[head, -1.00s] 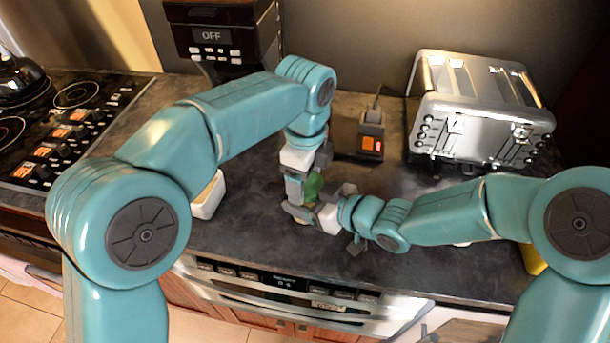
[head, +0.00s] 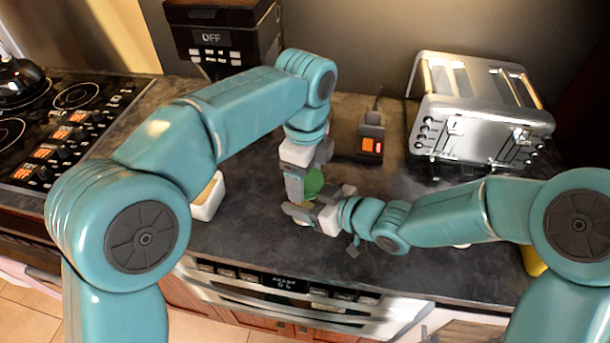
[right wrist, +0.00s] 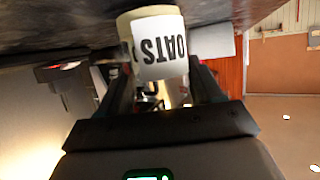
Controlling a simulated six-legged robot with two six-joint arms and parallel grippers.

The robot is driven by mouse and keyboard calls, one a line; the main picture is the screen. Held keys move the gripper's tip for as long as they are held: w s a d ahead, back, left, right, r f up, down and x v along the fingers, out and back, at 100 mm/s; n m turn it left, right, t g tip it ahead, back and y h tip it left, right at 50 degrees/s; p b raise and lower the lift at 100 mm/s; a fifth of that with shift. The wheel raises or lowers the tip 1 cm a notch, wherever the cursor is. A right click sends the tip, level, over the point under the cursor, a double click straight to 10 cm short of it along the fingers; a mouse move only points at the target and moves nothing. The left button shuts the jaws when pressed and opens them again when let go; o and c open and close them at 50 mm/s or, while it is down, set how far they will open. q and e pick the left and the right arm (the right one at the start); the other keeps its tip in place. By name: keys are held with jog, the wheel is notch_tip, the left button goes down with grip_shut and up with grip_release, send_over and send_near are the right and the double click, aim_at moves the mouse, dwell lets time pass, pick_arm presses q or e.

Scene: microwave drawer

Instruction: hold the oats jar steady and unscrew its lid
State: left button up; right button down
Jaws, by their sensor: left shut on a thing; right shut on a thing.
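The oats jar fills the gap between my right gripper's fingers in the right wrist view. Its white label (right wrist: 160,48) reads OATS upside down there. In the head view the jar body is mostly hidden by my grippers, and its green lid (head: 313,184) shows between them. My left gripper (head: 308,178) comes down from above and is shut on the lid. My right gripper (head: 318,206) comes in from the right, lower down, and is shut around the jar body; its fingers also show in the right wrist view (right wrist: 160,88). Whether the lid is loose cannot be told.
A silver toaster (head: 480,115) stands at the back right. A small dark device with an orange display (head: 371,138) is behind the jar. A white container (head: 207,200) stands to the left, partly behind my left arm. The dark counter (head: 250,235) in front is clear.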

aim_at(305, 180)
pick_arm(q)
jog(key=shift+r, duration=0.45)
jog(key=shift+r, duration=2.05)
pick_arm(e)
jog(key=shift+c, duration=0.5)
grip_release()
